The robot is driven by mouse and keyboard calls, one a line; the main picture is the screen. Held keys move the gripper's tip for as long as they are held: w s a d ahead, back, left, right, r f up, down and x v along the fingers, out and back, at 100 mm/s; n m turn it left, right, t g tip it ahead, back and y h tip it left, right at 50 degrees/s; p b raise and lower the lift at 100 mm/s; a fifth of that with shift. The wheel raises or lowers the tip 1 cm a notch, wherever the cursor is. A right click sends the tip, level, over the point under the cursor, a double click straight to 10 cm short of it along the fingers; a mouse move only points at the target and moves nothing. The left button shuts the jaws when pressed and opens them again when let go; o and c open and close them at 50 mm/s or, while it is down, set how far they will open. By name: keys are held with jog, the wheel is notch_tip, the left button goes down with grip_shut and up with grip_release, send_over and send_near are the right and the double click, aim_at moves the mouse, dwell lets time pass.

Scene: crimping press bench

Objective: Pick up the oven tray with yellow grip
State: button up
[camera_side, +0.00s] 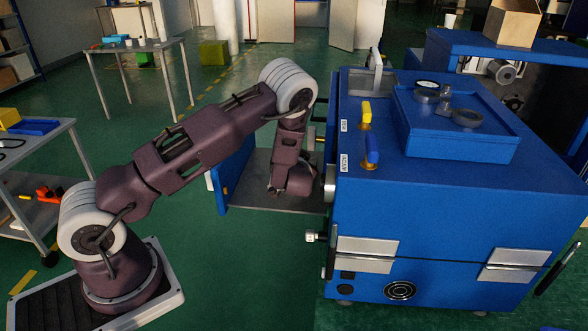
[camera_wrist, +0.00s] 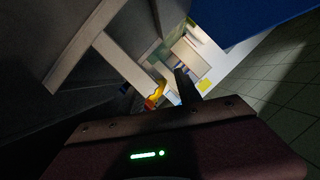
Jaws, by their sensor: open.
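No tray with a yellow grip can be made out for sure. In the side view, my gripper (camera_side: 290,190) points down over a flat grey metal plate (camera_side: 250,172) at the left side of the blue machine; its fingertips are hidden there. In the wrist view, one dark finger of my gripper (camera_wrist: 185,87) shows, and nothing is seen held. A small yellow and red thing (camera_wrist: 155,95) lies just left of that finger; I cannot tell whether it is a grip. My gripper is open.
The blue machine (camera_side: 450,230) carries a yellow handle (camera_side: 366,112) and a blue handle (camera_side: 371,150) on top. A blue panel (camera_side: 218,195) stands at the plate's left edge. A cart (camera_side: 45,200) and a table (camera_side: 135,46) stand to the left, with open green floor between.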

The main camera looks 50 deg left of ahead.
jog(key=shift+a, duration=0.1)
grip_shut()
jog(key=shift+w, duration=0.1)
dwell(1.2)
